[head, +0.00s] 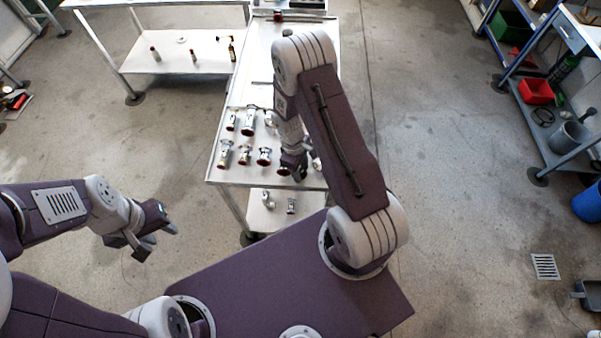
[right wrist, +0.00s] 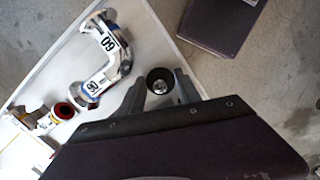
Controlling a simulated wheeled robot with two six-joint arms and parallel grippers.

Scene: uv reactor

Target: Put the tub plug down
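The tub plug (right wrist: 160,81) is a small dark round piece with a shiny metal centre. In the right wrist view it sits between the two fingertips of my right gripper (right wrist: 160,88), which look closed against its sides. In the head view my right gripper (head: 293,168) is over the near end of the white bench (head: 225,172), and the plug cannot be made out there. How high the plug is above the bench top is hard to tell. My left gripper (head: 158,241) is open and empty, away from the bench over the floor.
Several chrome fittings with red ends (head: 245,154) stand on the bench left of my right gripper. A chrome elbow pipe (right wrist: 112,62) lies close to it. The bench edge is near on the right. More fittings (head: 291,205) sit on the lower shelf.

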